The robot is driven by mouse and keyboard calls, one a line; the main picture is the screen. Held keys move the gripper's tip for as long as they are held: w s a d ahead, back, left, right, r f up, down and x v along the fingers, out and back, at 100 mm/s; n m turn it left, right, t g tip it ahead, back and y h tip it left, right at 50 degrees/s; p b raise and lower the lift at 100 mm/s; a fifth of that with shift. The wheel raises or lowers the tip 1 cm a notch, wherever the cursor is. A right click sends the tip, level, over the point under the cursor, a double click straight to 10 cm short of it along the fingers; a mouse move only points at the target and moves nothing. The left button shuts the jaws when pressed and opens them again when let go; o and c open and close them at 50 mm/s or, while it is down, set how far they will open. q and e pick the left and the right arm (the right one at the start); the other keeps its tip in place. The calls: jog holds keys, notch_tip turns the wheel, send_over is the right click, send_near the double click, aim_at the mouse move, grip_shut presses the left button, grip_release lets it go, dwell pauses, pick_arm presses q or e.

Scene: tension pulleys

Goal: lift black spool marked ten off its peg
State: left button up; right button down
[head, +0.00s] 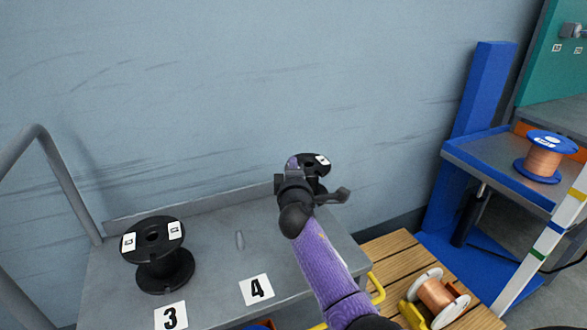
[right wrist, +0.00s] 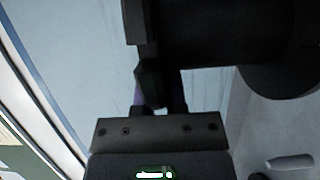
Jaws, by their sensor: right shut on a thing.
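A black spool (head: 318,168) with a small white label is held up at the back right of the grey cart top, against the wall. My right gripper (head: 296,182) is shut on it and partly hides it. The label is too small to read. In the right wrist view, the spool's dark body (right wrist: 225,38) fills the top beside the gripper finger (right wrist: 150,82). A bare peg (head: 239,240) stands behind the number 4 card, apart from the held spool. It also seems to show in the right wrist view (right wrist: 288,163). My left gripper is not in view.
Another black spool (head: 158,254) stands on the cart top (head: 215,262) behind the number 3 card (head: 171,317). The number 4 card (head: 256,289) lies nearby. A copper spool (head: 544,157) sits on the blue stand at right; another (head: 437,297) is over wooden slats (head: 402,252).

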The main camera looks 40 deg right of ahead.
jog(key=shift+r+p, duration=0.9)
jog(key=shift+r, duration=0.25)
jog(key=shift+r+p, duration=0.45)
jog(key=shift+r, duration=0.05)
jog(key=shift+f, duration=0.1)
notch_tip(320, 180, up, 4)
jog(key=p, duration=0.3)
jog(key=shift+r, duration=0.2)
jog(key=shift+f, duration=0.2)
